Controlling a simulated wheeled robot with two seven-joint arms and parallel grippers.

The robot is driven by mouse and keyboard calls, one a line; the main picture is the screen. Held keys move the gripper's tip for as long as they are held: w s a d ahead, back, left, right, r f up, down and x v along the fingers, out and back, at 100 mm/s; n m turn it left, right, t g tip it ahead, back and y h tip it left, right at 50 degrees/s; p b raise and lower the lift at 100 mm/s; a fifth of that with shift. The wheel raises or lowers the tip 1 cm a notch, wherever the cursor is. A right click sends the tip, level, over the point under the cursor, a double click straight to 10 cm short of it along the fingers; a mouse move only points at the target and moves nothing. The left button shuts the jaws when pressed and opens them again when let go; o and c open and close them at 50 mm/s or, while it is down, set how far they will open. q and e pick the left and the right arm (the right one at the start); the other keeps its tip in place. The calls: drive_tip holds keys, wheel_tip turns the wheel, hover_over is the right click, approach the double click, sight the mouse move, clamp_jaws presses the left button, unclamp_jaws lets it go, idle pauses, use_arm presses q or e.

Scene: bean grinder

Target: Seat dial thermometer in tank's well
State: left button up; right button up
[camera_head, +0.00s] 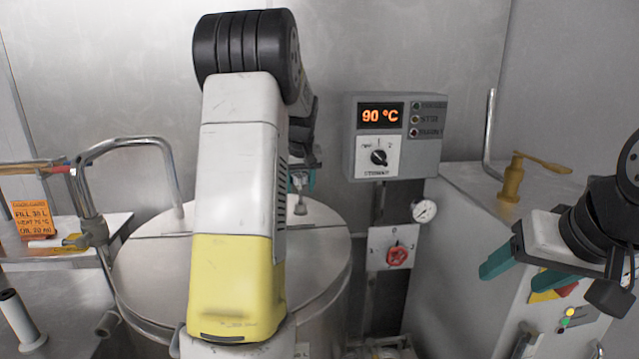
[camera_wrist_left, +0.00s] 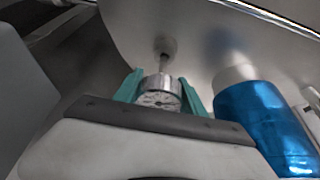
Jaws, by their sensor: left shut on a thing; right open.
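The dial thermometer (camera_wrist_left: 160,92) is a round metal dial with a thin stem. My left gripper (camera_wrist_left: 160,88) is shut on it, with a teal finger on each side of the dial. The stem points away from the wrist camera toward a shiny metal surface; I cannot tell whether its tip is in the well. In the head view, the round steel tank (camera_head: 150,270) stands behind my left arm. My left gripper (camera_head: 301,180) shows only partly there, over the lid's far right side. My right gripper (camera_head: 512,278) is open and empty at the right.
A grey control box (camera_head: 395,135) reads 90 °C. A wall gauge (camera_head: 424,211) and red valve knob (camera_head: 397,255) are below it. A bent pipe (camera_head: 130,145) rises left of the tank. A blue cylinder (camera_wrist_left: 262,120) is close beside the left gripper. A grey cabinet (camera_head: 450,250) stands right.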

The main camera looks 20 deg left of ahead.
sight(300, 175)
use_arm(q)
drive_tip(key=shift+f, duration=0.45)
drive_tip(key=o, duration=1.5)
drive_tip(key=v, duration=0.7)
drive_tip(key=shift+s+r, duration=0.1)
drive_tip(key=shift+r, duration=0.3)
